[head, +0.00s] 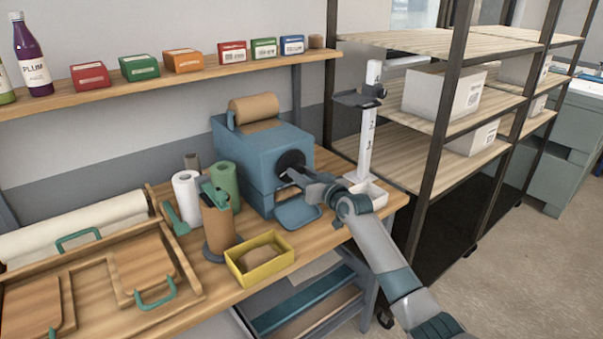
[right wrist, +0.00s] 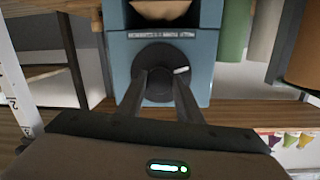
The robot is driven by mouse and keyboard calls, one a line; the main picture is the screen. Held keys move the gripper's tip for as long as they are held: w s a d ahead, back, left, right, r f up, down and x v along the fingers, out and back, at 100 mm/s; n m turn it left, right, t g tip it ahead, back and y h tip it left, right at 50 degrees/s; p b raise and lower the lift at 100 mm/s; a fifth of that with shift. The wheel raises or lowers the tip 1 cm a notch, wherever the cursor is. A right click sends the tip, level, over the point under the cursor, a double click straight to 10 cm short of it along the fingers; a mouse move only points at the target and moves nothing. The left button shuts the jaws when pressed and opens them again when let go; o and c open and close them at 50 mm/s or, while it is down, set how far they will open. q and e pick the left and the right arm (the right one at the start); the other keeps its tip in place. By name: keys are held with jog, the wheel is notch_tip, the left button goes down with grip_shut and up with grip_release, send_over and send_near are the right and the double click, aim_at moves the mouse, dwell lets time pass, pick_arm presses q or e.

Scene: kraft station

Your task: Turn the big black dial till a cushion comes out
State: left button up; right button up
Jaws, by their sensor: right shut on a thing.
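The big black dial (head: 290,159) is on the front of the blue machine (head: 237,165), which carries a brown paper roll (head: 255,108) on top. My right gripper (head: 291,174) is at the dial, shut on it. In the right wrist view the two fingers (right wrist: 160,92) reach to either side of the dial (right wrist: 159,62), which has a white mark at its right. A blue outlet tray (head: 297,213) sits below the dial, and no cushion shows on it. My left gripper is not in view.
A yellow bin (head: 236,269) holding a brown piece stands in front of the machine. A brown roll on a stand (head: 218,226), a white roll (head: 187,196) and a green roll (head: 224,183) stand left of it. A white post (head: 367,140) and shelving (head: 420,165) are to the right.

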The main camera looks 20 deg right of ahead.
jog(key=m+g+y, duration=0.1)
jog(key=m, duration=0.7)
jog(key=shift+d+p, duration=0.1)
jog(key=shift+p, duration=0.25)
jog(key=shift+m, duration=0.3)
jog(key=o, duration=1)
jog(key=shift+o, duration=0.2)
jog(key=shift+s+d, duration=0.1)
jog(key=shift+s, duration=0.05)
jog(key=b+v, duration=0.3)
jog(key=v, duration=1.4)
jog(key=shift+d+b, duration=0.15)
jog(key=shift+b, duration=0.25)
jog(key=shift+f, duration=0.15)
